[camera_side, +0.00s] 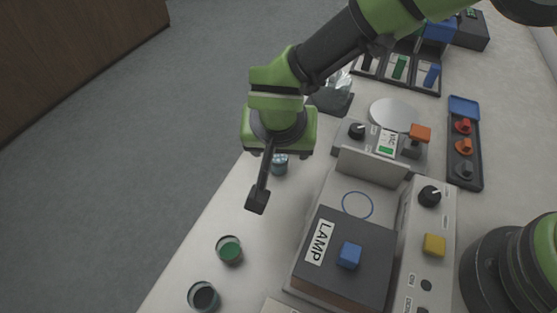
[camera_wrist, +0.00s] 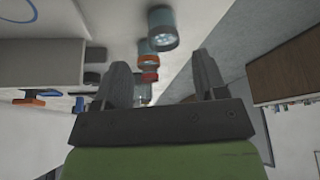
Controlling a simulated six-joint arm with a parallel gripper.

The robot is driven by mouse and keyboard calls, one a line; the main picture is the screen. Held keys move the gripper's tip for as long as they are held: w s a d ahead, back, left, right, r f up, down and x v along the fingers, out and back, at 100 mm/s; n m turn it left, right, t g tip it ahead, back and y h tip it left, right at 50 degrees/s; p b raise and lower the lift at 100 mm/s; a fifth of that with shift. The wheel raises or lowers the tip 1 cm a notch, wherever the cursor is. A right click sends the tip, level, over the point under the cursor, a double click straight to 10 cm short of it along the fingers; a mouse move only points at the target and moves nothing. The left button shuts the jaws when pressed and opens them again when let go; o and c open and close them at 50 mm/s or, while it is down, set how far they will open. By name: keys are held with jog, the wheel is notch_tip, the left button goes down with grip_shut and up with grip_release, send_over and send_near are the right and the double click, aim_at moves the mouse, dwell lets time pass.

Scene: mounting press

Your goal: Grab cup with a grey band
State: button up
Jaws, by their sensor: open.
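In the wrist view a cup with a grey-blue band (camera_wrist: 162,30) stands nearest, beyond my fingers. I cannot tell its exact band colour. In the side view a small cup with a bluish-grey top (camera_side: 280,163) stands just behind my gripper (camera_side: 258,198); it looks like the same cup. My gripper is open and empty, apart from the cups, and also shows in the wrist view (camera_wrist: 162,80) with its two fingers spread wide. Cups with orange-red bands (camera_wrist: 150,61) stand in line behind the nearest cup in the wrist view.
A green-filled cup (camera_side: 229,249) and a dark-filled cup (camera_side: 203,296) stand near the front left table edge. A tray of coloured knobs (camera_side: 464,150) lies farther right.

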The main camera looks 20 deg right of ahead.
aim_at(278, 156)
jog(key=x, duration=0.5)
jog(key=shift+a+f, duration=0.2)
jog(key=shift+f, duration=0.05)
jog(key=c, duration=1)
